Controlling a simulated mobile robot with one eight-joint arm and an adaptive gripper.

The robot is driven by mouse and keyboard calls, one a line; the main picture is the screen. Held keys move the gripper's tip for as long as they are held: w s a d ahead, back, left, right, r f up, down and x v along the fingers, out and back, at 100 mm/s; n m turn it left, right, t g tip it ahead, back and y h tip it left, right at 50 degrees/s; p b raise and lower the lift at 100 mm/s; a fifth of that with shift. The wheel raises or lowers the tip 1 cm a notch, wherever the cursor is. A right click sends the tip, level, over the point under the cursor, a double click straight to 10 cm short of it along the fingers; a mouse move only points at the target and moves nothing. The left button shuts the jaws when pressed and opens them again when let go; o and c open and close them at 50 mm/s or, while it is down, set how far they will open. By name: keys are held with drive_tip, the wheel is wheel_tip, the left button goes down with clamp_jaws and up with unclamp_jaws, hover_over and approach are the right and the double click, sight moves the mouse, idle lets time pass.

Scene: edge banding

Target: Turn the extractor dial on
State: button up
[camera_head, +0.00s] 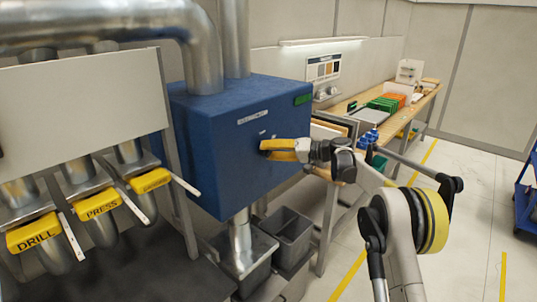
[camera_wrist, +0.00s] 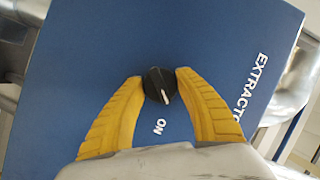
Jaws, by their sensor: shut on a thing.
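The extractor is a blue box (camera_head: 215,130) with metal ducts, at the middle of the head view. Its front panel (camera_wrist: 75,60) fills most of the wrist view, with white "EXTRACTOR" lettering at the right.
Yellow-labelled gate handles, DRILL (camera_head: 35,235) and PRESS (camera_head: 101,205) among them, stand at the left. Grey bins (camera_head: 292,238) sit below the box. A wooden workbench (camera_head: 420,100) with trays runs along the back right. The floor at the right is mostly clear.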

drive_tip(key=m+y+b, duration=0.1)
drive_tip(key=m+b, duration=0.1)
drive_tip(key=m, duration=0.1)
drive_tip(key=shift+f+m+y, duration=0.15)
drive_tip(key=shift+m+y, duration=0.25)
drive_tip(key=shift+a+m+t+y+b, duration=0.1)
drive_tip(key=shift+m+t+y+b, duration=0.3)
drive_tip(key=shift+m, duration=0.75)
drive_tip(key=shift+m+t+y+b, duration=0.1)
drive_tip(key=shift+m+y+b, duration=0.45)
drive_tip(key=shift+m, duration=0.6)
drive_tip(key=o, duration=1.2)
drive_tip(key=v, duration=1.2)
